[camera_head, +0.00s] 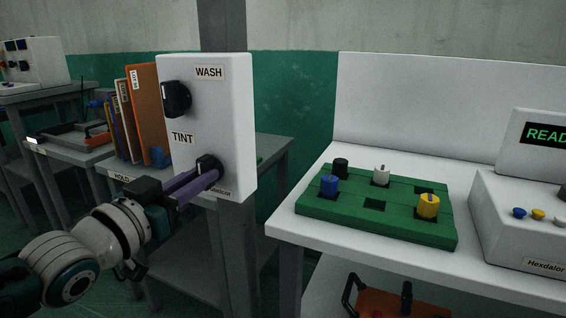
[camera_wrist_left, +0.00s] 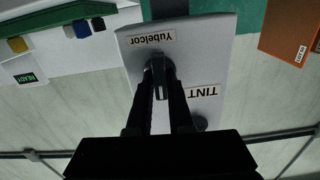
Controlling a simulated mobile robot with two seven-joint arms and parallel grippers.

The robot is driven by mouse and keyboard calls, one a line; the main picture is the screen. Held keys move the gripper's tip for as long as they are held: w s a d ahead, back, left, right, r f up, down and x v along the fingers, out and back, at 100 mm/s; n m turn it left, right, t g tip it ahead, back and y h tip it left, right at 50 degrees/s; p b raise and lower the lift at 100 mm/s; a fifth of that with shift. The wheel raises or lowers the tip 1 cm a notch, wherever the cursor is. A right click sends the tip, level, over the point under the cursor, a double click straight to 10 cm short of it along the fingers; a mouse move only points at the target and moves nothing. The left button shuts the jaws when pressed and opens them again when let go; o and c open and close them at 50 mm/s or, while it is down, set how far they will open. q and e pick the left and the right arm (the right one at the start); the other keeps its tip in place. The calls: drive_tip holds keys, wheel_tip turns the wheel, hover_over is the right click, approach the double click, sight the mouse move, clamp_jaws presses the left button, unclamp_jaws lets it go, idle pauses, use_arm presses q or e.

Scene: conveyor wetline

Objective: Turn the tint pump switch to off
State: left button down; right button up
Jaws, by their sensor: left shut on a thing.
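A white control box (camera_head: 236,130) on a grey post carries two black rotary knobs. The upper WASH knob (camera_head: 177,99) stands clear of my arm. The lower knob, the tint pump switch (camera_head: 207,163), sits below the TINT label (camera_head: 183,138). My left gripper (camera_head: 205,179) reaches in from the lower left and is shut on the tint knob. In the left wrist view, upside down, the two fingers (camera_wrist_left: 160,82) lie on either side of the tint knob (camera_wrist_left: 158,66). The fingers partly hide the knob, so its exact setting is hard to read. My right gripper is not in view.
A green block (camera_head: 330,208) with coloured plugs sits on the white bench at right, beside a console with a READY display (camera_head: 546,133). Binders (camera_head: 142,110) stand on a shelf behind my left arm. The space between box and bench is clear.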

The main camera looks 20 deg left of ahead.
use_arm(q)
drive_tip(key=c, duration=0.8)
unclamp_jaws()
drive_tip(key=s+p, duration=0.1)
drive_tip(key=s, duration=0.1)
drive_tip(key=s+p, duration=0.1)
drive_tip(key=s, duration=0.1)
drive_tip(key=s+p, duration=0.2)
drive_tip(key=s, duration=0.1)
drive_tip(key=shift+a, duration=0.25)
